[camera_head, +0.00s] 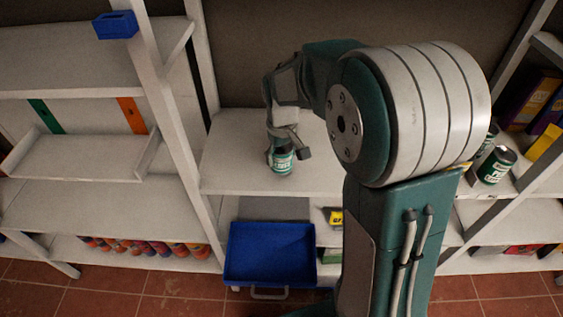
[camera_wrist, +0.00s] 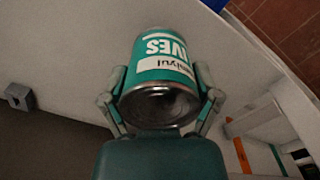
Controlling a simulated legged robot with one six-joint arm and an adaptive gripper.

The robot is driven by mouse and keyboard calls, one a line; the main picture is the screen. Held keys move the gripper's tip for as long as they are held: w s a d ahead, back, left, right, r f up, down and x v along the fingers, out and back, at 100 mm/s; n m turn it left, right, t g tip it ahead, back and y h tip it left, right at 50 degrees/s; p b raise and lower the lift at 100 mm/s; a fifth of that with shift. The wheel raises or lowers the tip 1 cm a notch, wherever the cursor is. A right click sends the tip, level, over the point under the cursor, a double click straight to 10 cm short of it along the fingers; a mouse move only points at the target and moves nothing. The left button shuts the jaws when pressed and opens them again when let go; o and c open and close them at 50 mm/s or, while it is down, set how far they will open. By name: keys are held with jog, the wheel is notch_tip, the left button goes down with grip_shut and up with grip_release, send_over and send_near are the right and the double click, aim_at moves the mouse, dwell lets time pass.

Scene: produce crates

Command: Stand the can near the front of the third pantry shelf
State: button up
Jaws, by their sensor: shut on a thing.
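The can (camera_head: 282,160) has a green and white label and dark metal ends. My gripper (camera_head: 287,151) is shut on it, low over the white pantry shelf (camera_head: 240,170) in the middle bay. In the head view the can is close to upright, near the front half of the shelf; I cannot tell whether its base touches the board. In the wrist view the can (camera_wrist: 162,75) sits between both fingers (camera_wrist: 160,98), with one metal end facing the camera. The fingers cover parts of its sides.
A blue bin (camera_head: 270,285) stands below the shelf. More green cans (camera_head: 494,166) stand on the right, partly behind my arm. White uprights (camera_head: 160,100) divide the bays. The shelf left of the can is clear. A blue box (camera_head: 116,25) sits at upper left.

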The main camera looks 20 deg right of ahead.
aim_at(281, 163)
jog(key=shift+f, duration=1.65)
jog(key=o, duration=1.1)
notch_tip(281, 163, up, 12)
jog(key=shift+f, duration=0.1)
jog(key=shift+s+r, duration=0.25)
jog(key=shift+r, duration=0.2)
jog(key=s+r+m+t, duration=0.3)
jog(key=s+t, duration=0.2)
jog(key=s, duration=1.5)
jog(key=shift+s+r+t, duration=0.2)
jog(key=shift+t, duration=0.1)
